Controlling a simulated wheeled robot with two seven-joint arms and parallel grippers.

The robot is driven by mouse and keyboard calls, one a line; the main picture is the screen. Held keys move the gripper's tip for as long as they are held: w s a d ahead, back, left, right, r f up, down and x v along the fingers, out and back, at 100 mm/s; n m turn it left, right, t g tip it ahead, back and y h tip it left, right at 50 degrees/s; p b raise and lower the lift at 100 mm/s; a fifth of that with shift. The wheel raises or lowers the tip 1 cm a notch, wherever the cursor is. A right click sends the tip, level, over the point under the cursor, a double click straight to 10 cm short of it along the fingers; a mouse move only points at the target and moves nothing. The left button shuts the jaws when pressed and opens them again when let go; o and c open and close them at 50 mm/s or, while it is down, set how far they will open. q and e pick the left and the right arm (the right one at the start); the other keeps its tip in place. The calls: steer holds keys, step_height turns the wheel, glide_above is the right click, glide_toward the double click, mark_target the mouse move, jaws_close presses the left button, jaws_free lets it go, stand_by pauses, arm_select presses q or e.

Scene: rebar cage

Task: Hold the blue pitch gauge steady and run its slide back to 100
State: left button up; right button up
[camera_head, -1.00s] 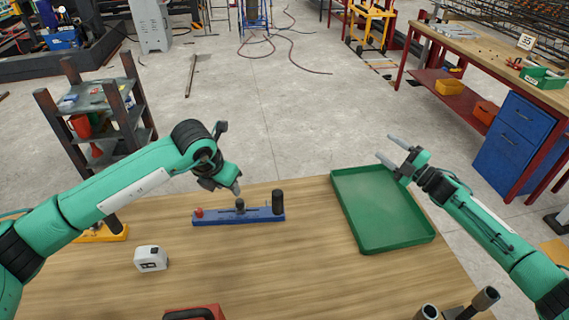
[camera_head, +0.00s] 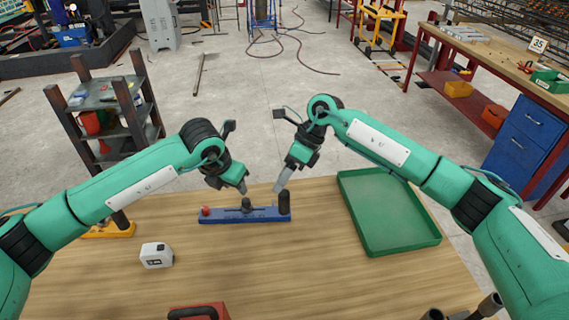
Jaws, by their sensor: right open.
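The blue pitch gauge (camera_head: 222,217) lies across the wooden table near its far edge. It has a red knob (camera_head: 206,210) at its left end, a small dark slide (camera_head: 247,205) near the middle and a taller dark upright post (camera_head: 284,203) at its right end. My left gripper (camera_head: 243,189) points down just above the slide; its fingers look close together, and I cannot tell if they touch it. My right gripper (camera_head: 281,185) is open and points down at the dark post, close to its top. The scale marks are too small to read.
A green tray (camera_head: 392,215) lies to the right of the gauge. A white box-shaped tool (camera_head: 157,255) is at the left, with a yellow item (camera_head: 110,230) behind it. A red case (camera_head: 195,312) is at the near edge. The middle of the table is clear.

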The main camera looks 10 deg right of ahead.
mark_target(285, 201)
steer(key=h, duration=0.1)
steer(key=w+h, duration=0.1)
steer(key=t+h, duration=0.1)
steer(key=shift+w+a+r+n+h, duration=0.1)
steer(key=shift+w+r+n+h, duration=0.1)
steer(key=shift+w+n+h, duration=0.1)
steer(key=h, duration=0.1)
steer(key=w+t+h, duration=0.1)
steer(key=shift+w+d+r+h, duration=0.15)
steer(key=shift+d+r+h, duration=0.2)
steer(key=shift+d+h, duration=0.05)
step_height(285, 201, down, 13)
steer(key=shift+f, duration=0.2)
